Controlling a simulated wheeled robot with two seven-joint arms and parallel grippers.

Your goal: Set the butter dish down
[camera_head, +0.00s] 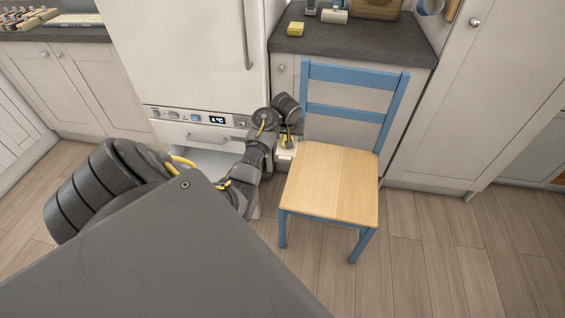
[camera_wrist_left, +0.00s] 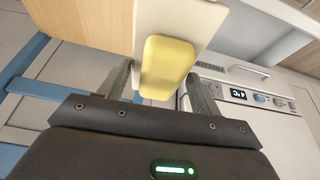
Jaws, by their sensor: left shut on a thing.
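The butter dish shows in the left wrist view as a white plate (camera_wrist_left: 166,22) with a yellow block (camera_wrist_left: 168,65) on it. My left gripper (camera_wrist_left: 160,88) is shut on it, with one finger on each side of the yellow block. In the head view my left gripper (camera_head: 288,139) is low in front of the cabinets, beside the chair's left side. A small pale part of the butter dish (camera_head: 285,154) shows below it, and the rest is hidden by my arm. My right gripper is not in view.
A blue chair with a bare wooden seat (camera_head: 335,183) stands right of the gripper. A white appliance (camera_head: 185,60) stands behind my arm, with an open lower drawer (camera_head: 208,162). The slate worktop (camera_head: 365,42) holds a yellow block (camera_head: 295,29) and other items at the back.

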